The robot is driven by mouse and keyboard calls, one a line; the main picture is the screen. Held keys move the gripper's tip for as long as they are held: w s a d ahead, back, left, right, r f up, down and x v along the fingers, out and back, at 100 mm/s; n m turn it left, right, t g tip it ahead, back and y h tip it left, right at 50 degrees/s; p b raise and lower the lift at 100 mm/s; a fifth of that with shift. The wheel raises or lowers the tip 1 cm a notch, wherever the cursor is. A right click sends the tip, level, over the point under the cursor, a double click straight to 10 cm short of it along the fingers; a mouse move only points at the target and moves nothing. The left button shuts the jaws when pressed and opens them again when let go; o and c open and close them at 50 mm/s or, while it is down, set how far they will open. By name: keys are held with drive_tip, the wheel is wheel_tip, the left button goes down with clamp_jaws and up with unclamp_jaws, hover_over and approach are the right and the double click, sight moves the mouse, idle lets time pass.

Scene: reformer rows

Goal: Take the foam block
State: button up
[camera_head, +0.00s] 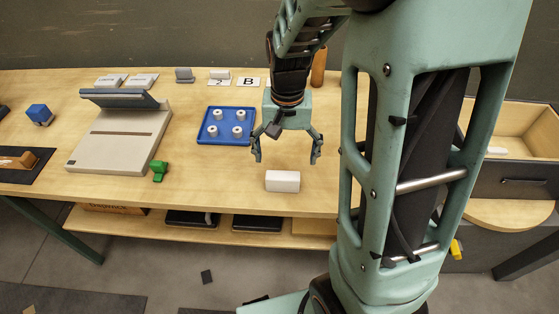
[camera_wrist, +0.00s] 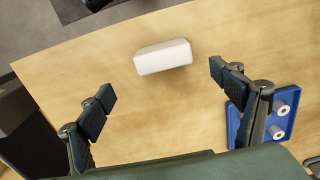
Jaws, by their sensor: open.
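A white foam block (camera_head: 282,181) lies on the wooden table near its front edge. In the wrist view the foam block (camera_wrist: 163,57) lies ahead of the fingertips, between their lines and nearer the right finger. My gripper (camera_head: 287,158) hangs above the table with its fingers spread and empty, above and a little behind the block in the head view. The gripper also shows in the wrist view (camera_wrist: 162,90), with a wide gap between its two fingers. Nothing hides the block.
A blue tray (camera_head: 203,139) with several white pegs stands left of my gripper. Further left are a grey sloped device (camera_head: 90,155) and a green piece (camera_head: 159,170). An orange cylinder (camera_head: 319,68) stands behind. Bare tabletop surrounds the block; the table's front edge is close.

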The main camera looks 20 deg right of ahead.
sight(283, 175)
wheel_tip(283, 175, down, 3)
drive_tip(key=shift+f, duration=0.1)
drive_tip(key=f, duration=0.5)
drive_tip(key=shift+a, duration=0.3)
drive_tip(key=c, duration=1)
